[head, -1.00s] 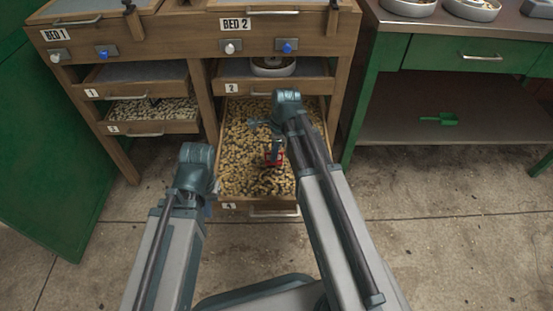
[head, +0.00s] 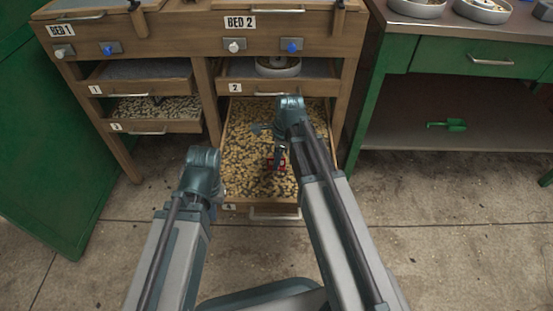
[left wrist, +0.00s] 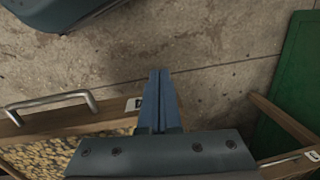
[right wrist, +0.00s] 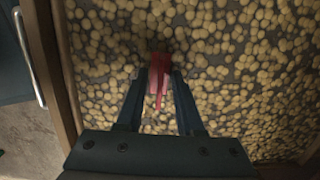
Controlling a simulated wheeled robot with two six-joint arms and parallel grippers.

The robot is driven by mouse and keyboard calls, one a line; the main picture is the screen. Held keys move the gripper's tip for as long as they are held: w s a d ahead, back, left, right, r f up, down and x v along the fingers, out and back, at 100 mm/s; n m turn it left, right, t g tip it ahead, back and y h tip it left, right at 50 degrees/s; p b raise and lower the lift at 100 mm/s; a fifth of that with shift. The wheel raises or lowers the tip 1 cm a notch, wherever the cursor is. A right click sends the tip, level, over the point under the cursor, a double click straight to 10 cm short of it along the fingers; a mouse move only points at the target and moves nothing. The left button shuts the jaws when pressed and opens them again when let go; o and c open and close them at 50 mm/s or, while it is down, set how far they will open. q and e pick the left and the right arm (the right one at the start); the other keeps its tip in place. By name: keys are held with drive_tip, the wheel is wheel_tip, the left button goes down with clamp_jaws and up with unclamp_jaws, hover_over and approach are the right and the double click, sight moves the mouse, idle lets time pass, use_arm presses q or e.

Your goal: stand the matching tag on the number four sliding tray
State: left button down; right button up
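The number four sliding tray (head: 318,190) is pulled out under BED 2 and holds a layer of pale beans. A red tag (head: 276,165) is over the middle of the tray, and it also shows in the right wrist view (right wrist: 159,75). My right gripper (head: 279,152) is above the tray. In the right wrist view its fingers (right wrist: 157,80) are spread on both sides of the tag, with gaps beside it. I cannot read the tag's number. My left gripper (left wrist: 160,75) is shut and empty near the tray's front left corner; its fingers are mostly hidden in the head view.
Tray 2 (head: 313,87) above holds a round bowl (head: 278,67). Trays 1 (head: 140,87) and 3 (head: 150,127) stick out on the left. A green bench (head: 455,52) with a scoop (head: 447,125) on its shelf stands right. The floor in front is clear.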

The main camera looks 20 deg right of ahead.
drive_tip(key=shift+r, duration=0.1)
wheel_tip(320, 180, up, 12)
drive_tip(key=d+p, duration=0.1)
drive_tip(key=p, duration=1.1)
drive_tip(key=shift+s+d, duration=0.25)
drive_tip(key=shift+d, duration=0.1)
drive_tip(key=s+a+n+h, duration=0.1)
drive_tip(key=s+a+n, duration=0.5)
drive_tip(key=n, duration=0.6)
drive_tip(key=s+a+n+h, duration=0.2)
drive_tip(key=s+a+n, duration=0.4)
drive_tip(key=n, duration=0.7)
drive_tip(key=shift+s+g, duration=0.3)
drive_tip(key=shift+s, duration=0.6)
wheel_tip(320, 180, up, 29)
drive_tip(key=p, duration=2.9)
